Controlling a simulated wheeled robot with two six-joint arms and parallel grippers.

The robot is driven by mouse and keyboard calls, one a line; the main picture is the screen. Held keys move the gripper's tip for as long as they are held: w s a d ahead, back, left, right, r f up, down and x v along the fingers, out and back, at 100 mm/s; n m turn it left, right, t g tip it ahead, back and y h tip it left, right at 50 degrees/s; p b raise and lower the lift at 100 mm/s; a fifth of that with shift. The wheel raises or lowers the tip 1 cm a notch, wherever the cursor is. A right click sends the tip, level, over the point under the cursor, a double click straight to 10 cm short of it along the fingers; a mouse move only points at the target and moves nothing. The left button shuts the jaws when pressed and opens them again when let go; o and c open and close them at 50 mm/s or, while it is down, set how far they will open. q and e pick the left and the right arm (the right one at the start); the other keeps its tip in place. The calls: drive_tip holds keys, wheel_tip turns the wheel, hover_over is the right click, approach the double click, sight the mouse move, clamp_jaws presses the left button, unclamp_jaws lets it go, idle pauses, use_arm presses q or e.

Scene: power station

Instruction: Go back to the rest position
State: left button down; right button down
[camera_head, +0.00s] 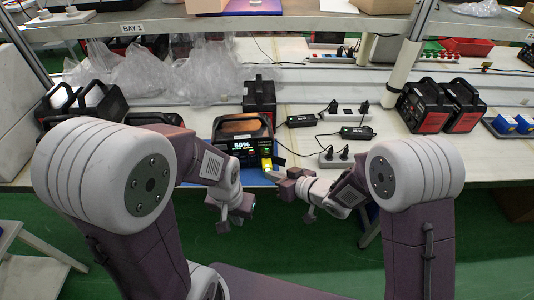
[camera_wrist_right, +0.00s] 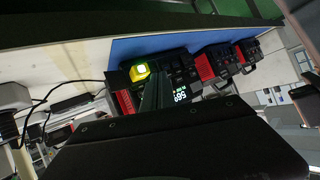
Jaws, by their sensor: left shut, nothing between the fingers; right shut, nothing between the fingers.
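My left gripper (camera_head: 222,227) is shut and empty, hanging in front of the bench edge, below the station.
Power strips (camera_head: 337,158) and black adapters (camera_head: 302,120) with cables lie right of the station. More power stations (camera_head: 428,106) stand at the right, others at the left. Clear plastic bags (camera_head: 140,75) lie behind. A shelf (camera_head: 290,22) hangs above. Green floor (camera_head: 320,250) is open in front.

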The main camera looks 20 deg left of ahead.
idle(0.5)
drive_tip(key=w+d+r+m+t+p, duration=0.15)
drive_tip(key=w+d+r+p, duration=0.3)
drive_tip(key=r, duration=0.55)
drive_tip(key=w+d+r+m+t+h+p, duration=0.1)
drive_tip(key=d+r+m+t+h+p, duration=0.15)
drive_tip(key=d, duration=0.45)
drive_tip(key=w+d+r+m+t+h+p, duration=0.1)
drive_tip(key=d+r+m+h, duration=0.2)
drive_tip(key=d, duration=0.4)
drive_tip(key=s+d+f+m+g+h+p, duration=0.25)
drive_tip(key=s+d+g+h, duration=0.2)
drive_tip(key=s+d, duration=0.6)
drive_tip(key=s+f+g+b, duration=0.1)
drive_tip(key=s+f+g, duration=0.4)
drive_tip(key=s, duration=0.6)
drive_tip(key=shift+s+d+f+g, duration=0.2)
drive_tip(key=shift+d+f+g, duration=0.05)
drive_tip(key=shift+f+g, duration=0.1)
